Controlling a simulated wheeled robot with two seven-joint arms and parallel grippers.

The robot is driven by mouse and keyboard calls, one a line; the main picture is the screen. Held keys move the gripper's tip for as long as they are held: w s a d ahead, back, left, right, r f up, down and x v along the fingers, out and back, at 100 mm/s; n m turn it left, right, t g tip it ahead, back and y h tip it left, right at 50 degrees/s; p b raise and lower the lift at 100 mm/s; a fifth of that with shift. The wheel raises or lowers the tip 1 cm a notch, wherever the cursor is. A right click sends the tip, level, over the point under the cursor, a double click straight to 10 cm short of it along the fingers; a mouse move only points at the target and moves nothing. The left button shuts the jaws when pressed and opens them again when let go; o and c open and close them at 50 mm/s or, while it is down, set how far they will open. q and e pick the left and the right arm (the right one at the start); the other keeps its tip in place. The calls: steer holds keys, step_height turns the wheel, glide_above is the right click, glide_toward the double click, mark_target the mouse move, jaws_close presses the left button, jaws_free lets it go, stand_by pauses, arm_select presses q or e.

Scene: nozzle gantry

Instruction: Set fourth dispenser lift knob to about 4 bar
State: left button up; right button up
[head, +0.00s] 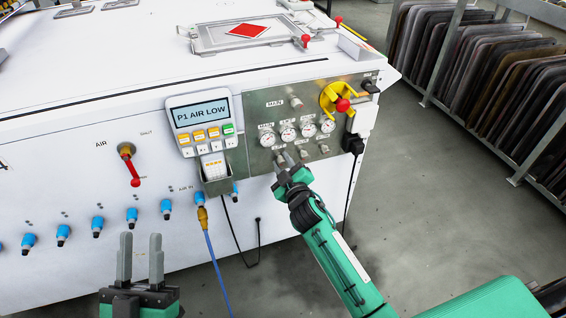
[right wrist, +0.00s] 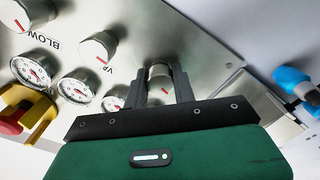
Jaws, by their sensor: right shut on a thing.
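The steel panel (head: 250,105) on the white machine carries a row of small round gauges (head: 288,132), with knobs (head: 323,149) below them. My right gripper (head: 281,158) is at the left end of the lower knob row. In the right wrist view its fingers (right wrist: 159,85) are shut on a grey knob (right wrist: 160,72) with a red mark. The held knob's label is not readable, nor are the gauge values. My left gripper (head: 140,250) is open and empty, low at the left.
A display (head: 202,113) reads "P1 AIR LOW". A yellow and red rotary switch (head: 340,100) and a MAIN knob (head: 295,102) sit higher on the panel. A red air lever (head: 132,168) and blue fittings (head: 98,226) line the machine front. A plate rack (head: 490,70) stands right.

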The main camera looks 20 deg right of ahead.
steer(key=m+p, duration=0.2)
steer(key=m, duration=0.1)
steer(key=shift+r+m, duration=0.1)
steer(key=shift+m, duration=0.3)
steer(key=m+p, duration=0.2)
steer(key=shift+m, duration=0.6)
arm_select(q)
steer(key=s+d+f+g+y, duration=0.1)
steer(key=s+f+g, duration=0.1)
steer(key=f+g, duration=0.4)
steer(key=s+d+f+g+y+p, duration=0.1)
steer(key=f+g, duration=0.5)
steer(key=f, duration=0.5)
steer(key=shift+s+d+f+m+g, duration=0.2)
steer(key=shift+s+d+m+g, duration=0.1)
steer(key=shift+s+d+g, duration=0.1)
arm_select(e)
steer(key=shift+m, duration=0.6)
steer(key=o, duration=1)
